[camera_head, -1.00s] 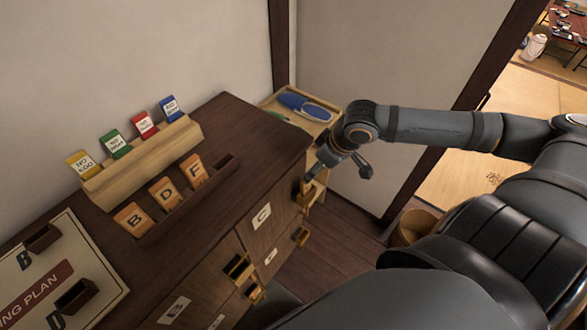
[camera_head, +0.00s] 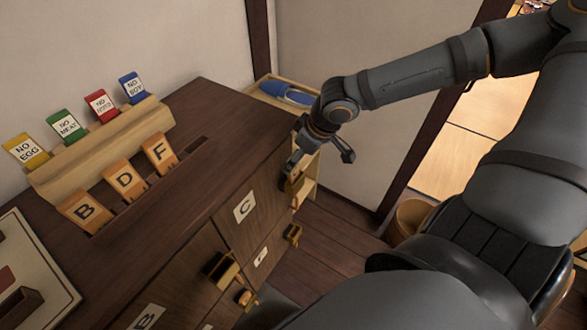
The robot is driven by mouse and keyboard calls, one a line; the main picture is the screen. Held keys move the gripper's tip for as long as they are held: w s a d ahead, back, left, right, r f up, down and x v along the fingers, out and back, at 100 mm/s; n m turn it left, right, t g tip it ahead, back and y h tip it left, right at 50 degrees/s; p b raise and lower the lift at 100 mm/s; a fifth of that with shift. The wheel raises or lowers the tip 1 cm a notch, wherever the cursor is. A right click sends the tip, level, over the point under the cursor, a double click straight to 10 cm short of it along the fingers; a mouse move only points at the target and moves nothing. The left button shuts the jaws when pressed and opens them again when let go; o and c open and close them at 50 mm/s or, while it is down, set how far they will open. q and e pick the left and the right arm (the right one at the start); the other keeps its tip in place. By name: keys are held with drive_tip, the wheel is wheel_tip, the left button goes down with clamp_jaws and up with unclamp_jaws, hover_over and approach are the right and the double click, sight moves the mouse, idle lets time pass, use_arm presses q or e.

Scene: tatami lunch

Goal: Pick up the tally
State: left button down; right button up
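Orange wooden tallies stand in a slotted rack on the dark cabinet (camera_head: 222,140): tally B (camera_head: 85,211), tally D (camera_head: 126,180) and tally F (camera_head: 160,154). An empty part of the slot shows to the right of F. My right gripper (camera_head: 291,178) comes in from the right and points down at the cabinet's right front corner, beside the door marked C (camera_head: 244,206). A brass-coloured piece shows at its fingertips; I cannot tell whether it is gripped. The finger gap is too small to read. My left gripper is not in view.
Coloured cards stand in a wooden block (camera_head: 105,145) behind the tallies. Brass handles (camera_head: 293,234) stick out from the cabinet front. A blue item (camera_head: 288,94) lies on a wooden tray at the back right. A round wooden bin (camera_head: 410,219) stands on the floor.

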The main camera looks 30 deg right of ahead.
sight(296, 176)
drive_tip(key=shift+f, duration=0.25)
drive_tip(key=x, duration=0.1)
drive_tip(key=b+x, duration=0.2)
drive_tip(key=shift+w+d+f, duration=0.1)
drive_tip(key=shift+d+f, duration=0.2)
drive_tip(key=shift+f, duration=0.15)
drive_tip(key=shift+w+a+f, duration=0.15)
drive_tip(key=shift+w+f, duration=0.15)
drive_tip(key=shift+f, duration=0.1)
drive_tip(key=shift+r, duration=0.1)
drive_tip(key=shift+c, duration=0.4)
